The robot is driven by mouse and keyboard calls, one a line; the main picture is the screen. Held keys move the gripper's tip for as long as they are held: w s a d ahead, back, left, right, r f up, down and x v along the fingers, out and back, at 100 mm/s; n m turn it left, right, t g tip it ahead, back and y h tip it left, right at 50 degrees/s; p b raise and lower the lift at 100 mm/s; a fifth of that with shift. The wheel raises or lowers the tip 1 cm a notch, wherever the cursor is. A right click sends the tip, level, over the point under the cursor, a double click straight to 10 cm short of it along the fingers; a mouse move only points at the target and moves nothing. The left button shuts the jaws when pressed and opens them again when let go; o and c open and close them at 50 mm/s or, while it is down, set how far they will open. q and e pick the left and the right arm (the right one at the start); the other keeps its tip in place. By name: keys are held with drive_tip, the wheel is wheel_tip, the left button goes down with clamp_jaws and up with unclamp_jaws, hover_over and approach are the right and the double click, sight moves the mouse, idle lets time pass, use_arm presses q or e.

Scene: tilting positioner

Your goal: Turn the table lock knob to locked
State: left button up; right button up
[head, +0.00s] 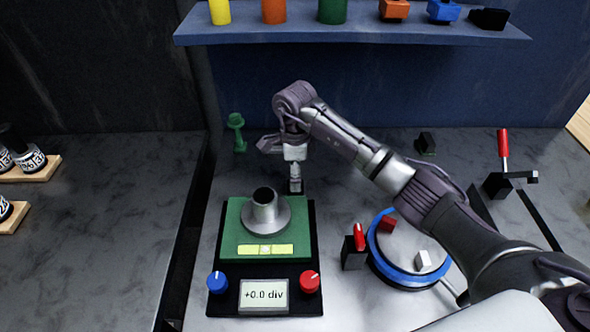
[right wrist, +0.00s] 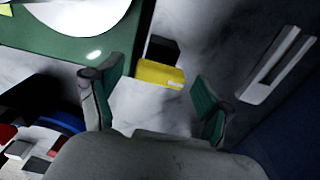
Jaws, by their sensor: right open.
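The tilting positioner has a green table (head: 235,238) with a grey metal flange (head: 265,212), a level strip and a display reading +0.0 div. A blue knob (head: 217,282) and a red knob (head: 310,282) sit on its front; which knob is the table lock is not marked. My right gripper (head: 295,180) is behind the table's back right corner, pointing down. In the right wrist view, the right gripper (right wrist: 157,92) is open and empty. A yellow block-like part (right wrist: 160,74) on a black piece shows between its fingers, beside the green table's edge. My left gripper is out of view.
A blue-rimmed round plate (head: 375,250) with small blocks and a black block with a red lever (head: 360,238) stand right of the positioner. A red-handled clamp (head: 503,150) is farther right. A blue shelf (head: 350,36) with coloured items hangs behind.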

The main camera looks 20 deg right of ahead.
drive_tip(key=shift+f, duration=0.1)
drive_tip(key=c, duration=1.2)
drive_tip(key=shift+o, duration=0.2)
drive_tip(key=m+b, duration=0.1)
drive_tip(key=m, duration=0.2)
drive_tip(key=shift+d+m+b, duration=0.1)
drive_tip(key=shift+m+b, duration=0.2)
drive_tip(key=shift+b, duration=0.1)
drive_tip(key=m+b, duration=0.1)
drive_tip(key=m, duration=0.4)
drive_tip(key=shift+b, duration=0.4)
drive_tip(key=m+b, duration=0.1)
drive_tip(key=m, duration=0.4)
drive_tip(key=shift+m+b, duration=0.4)
drive_tip(key=shift+m, duration=1.8)
